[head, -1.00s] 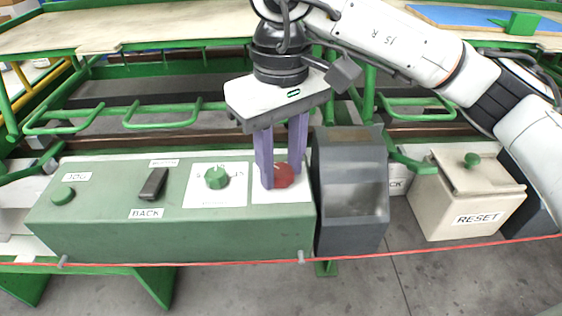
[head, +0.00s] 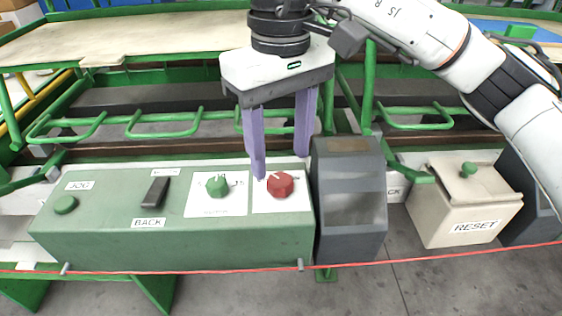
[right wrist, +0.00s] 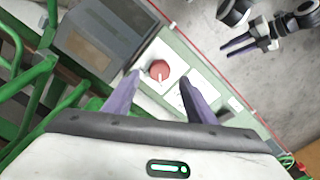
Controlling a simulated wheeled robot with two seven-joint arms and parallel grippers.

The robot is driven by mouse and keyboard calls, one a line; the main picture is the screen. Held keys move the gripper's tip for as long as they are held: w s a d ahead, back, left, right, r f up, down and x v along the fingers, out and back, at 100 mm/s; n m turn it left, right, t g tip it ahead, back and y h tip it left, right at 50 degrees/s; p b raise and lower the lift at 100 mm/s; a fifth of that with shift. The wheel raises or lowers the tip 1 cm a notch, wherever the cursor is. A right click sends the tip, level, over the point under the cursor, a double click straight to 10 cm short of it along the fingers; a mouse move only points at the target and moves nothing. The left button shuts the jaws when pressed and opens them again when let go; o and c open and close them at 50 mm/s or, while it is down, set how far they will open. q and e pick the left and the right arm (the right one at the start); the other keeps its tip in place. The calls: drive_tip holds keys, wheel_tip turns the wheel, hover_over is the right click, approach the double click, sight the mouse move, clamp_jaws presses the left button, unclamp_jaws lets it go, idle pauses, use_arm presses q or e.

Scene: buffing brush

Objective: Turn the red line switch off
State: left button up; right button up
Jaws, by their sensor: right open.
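The red line switch (head: 280,185) is a red knob on a white plate at the right end of the green control box (head: 170,240). It carries a pale mark; I cannot read its setting. My right gripper (head: 280,167) is open above and just behind it, its purple fingers apart and clear of the knob. In the right wrist view the red knob (right wrist: 160,70) shows between and beyond the open fingers (right wrist: 160,80). My left gripper (right wrist: 240,46) shows small at the upper right of that view, fingers apart, away from the box.
A green knob (head: 217,187), a black switch (head: 155,192) and a green button (head: 65,204) sit left on the box. A dark grey housing (head: 348,200) stands close on the right. A cream RESET box (head: 460,205) is farther right. A red cord (head: 420,253) runs along the front.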

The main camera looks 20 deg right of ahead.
sight(281, 180)
use_arm(q)
drive_tip(key=shift+s+a+p, duration=0.15)
drive_tip(key=shift+s+p, duration=0.1)
drive_tip(key=shift+p, duration=0.4)
use_arm(e)
wheel_tip(281, 180, up, 5)
drive_tip(key=shift+r, duration=0.15)
